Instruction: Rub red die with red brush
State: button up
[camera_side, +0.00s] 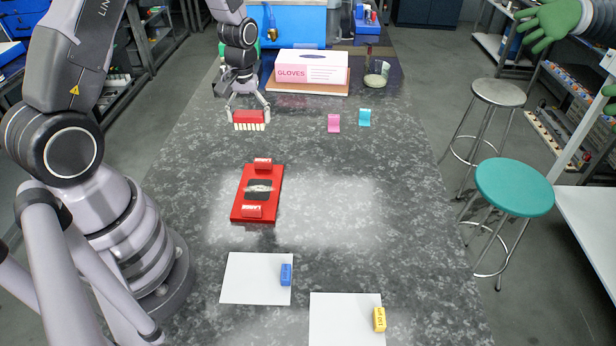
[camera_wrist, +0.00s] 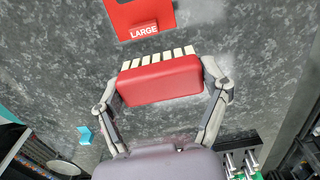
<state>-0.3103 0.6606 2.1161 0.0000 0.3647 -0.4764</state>
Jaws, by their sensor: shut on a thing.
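My gripper (camera_side: 249,115) is shut on the red brush (camera_side: 249,119), with one finger against each end of its red block. The brush is held level above the table, its pale bristles pointing down in the side view. In the wrist view the red brush (camera_wrist: 160,84) fills the space between the fingers, with a row of pale bristles along its far edge. The red die (camera_side: 238,211) lies flat on the table, nearer the side camera than the brush and apart from it. It has a dark middle and a small raised red block at each end. In the wrist view part of the die (camera_wrist: 124,16) shows, with a block marked LARGE.
A pink glove box (camera_side: 312,66) stands behind my gripper. Small pink (camera_side: 333,123) and teal (camera_side: 364,117) pieces stand to the right. Two white sheets (camera_side: 250,278) with blue (camera_side: 286,274) and yellow (camera_side: 379,319) blocks lie in front. The table between brush and die is clear.

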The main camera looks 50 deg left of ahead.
jog(key=shift+c, duration=1.2)
send_over(276, 190)
notch_tip(276, 190, down, 4)
jog(key=r, duration=0.1)
jog(key=shift+s+f, duration=0.2)
jog(key=shift+f, duration=3.85)
jog(key=shift+s+a+f, duration=0.1)
jog(key=shift+a+f, duration=0.15)
jog(key=shift+a, duration=0.05)
jog(key=shift+c, duration=0.3)
jog(key=shift+s+a, duration=0.3)
jog(key=shift+s, duration=0.05)
jog(key=shift+s+a, duration=2.1)
jog(key=shift+a, duration=0.05)
jog(key=shift+w+d, duration=2.7)
jog(key=shift+d, duration=0.05)
jog(key=shift+s+r, duration=0.1)
jog(key=shift+r, duration=3.95)
